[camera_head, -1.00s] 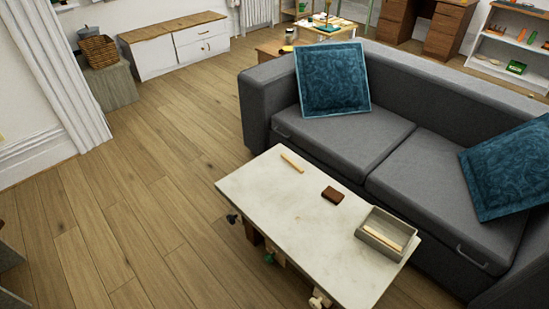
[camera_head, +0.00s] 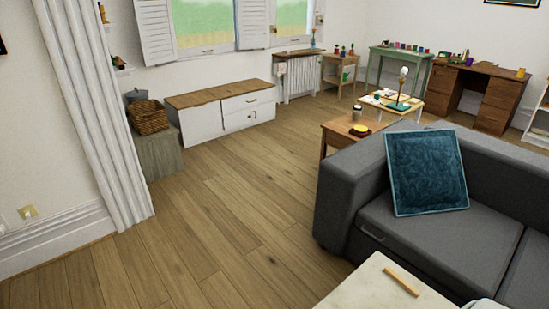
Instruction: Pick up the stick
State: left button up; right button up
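A short light-wood stick (camera_head: 402,281) lies flat on the pale top of the coffee table (camera_head: 365,290) at the bottom right. Only the far corner of that table shows; the rest is cut off by the lower edge of the view. Neither of my grippers is in view.
A grey sofa (camera_head: 450,225) with a blue cushion (camera_head: 426,172) stands right behind the table. A wooden side table (camera_head: 340,135) stands beyond it. A white cabinet (camera_head: 222,110) and a wicker basket (camera_head: 148,117) are along the far wall. The wood floor (camera_head: 235,225) at left and centre is clear.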

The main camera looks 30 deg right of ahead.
aim_at(404, 284)
jog(key=i+z, duration=0.25)
jog(key=i, duration=0.3)
jog(key=i+j+z, duration=0.25)
jog(key=i, duration=0.25)
jog(key=i+j+z, duration=0.25)
jog(key=i, duration=0.25)
jog(key=i+z, duration=0.2)
jog(key=z, duration=0.25)
jog(key=i+z, duration=0.2)
jog(key=z, duration=0.25)
jog(key=i+j+z, duration=0.15)
jog(key=z, duration=0.35)
jog(key=i+j+z, duration=0.15)
jog(key=z, duration=0.3)
